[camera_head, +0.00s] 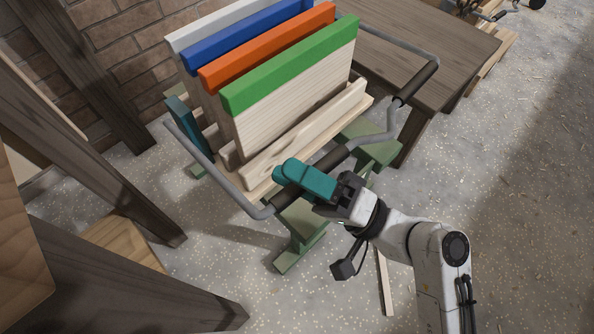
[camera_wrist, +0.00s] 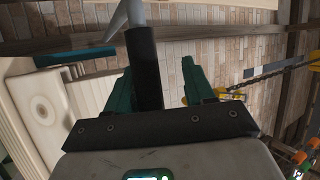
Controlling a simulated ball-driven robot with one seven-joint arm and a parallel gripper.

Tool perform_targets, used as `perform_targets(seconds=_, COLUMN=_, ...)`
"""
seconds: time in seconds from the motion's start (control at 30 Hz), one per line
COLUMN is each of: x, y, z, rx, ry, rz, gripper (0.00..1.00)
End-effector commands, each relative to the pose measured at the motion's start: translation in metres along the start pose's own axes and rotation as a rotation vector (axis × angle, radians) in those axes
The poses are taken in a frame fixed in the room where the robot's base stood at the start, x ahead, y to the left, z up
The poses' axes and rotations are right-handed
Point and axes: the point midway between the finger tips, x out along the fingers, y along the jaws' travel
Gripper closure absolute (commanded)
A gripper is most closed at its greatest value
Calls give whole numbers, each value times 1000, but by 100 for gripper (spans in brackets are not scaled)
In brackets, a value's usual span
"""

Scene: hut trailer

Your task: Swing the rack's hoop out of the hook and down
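The rack (camera_head: 305,135) is a pale wooden stand on green feet, holding upright boards with white, blue, orange and green tops. Its grey metal hoop (camera_head: 232,192) runs around the boards, with dark sleeves on its bar. My gripper (camera_head: 292,177) has teal fingers and is at the near sleeve, by the hoop's front corner. In the wrist view, the dark sleeve (camera_wrist: 144,68) lies between the fingers of my gripper (camera_wrist: 158,80). It is close to the left finger, with a clear gap to the right one, so the gripper is open. I cannot make out the hook.
A brown wooden table (camera_head: 435,40) stands behind the rack at the right. Dark timber beams (camera_head: 100,150) and a brick wall (camera_head: 125,45) are at the left. A thin strip of wood (camera_head: 384,280) is beside my arm.

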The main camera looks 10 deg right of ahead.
Motion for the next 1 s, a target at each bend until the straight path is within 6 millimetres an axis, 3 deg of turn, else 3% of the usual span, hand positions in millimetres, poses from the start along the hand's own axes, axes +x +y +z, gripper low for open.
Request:
perform_targets(seconds=0.33, x=-10, y=0, z=-2, rx=1, ry=6, rz=3, gripper=48)
perform_targets(seconds=0.73, x=-82, y=-1, z=-2, rx=2, ry=7, rz=4, gripper=48)
perform_targets(seconds=1.0, x=-107, y=0, z=0, rx=1, ry=3, rz=0, gripper=48)
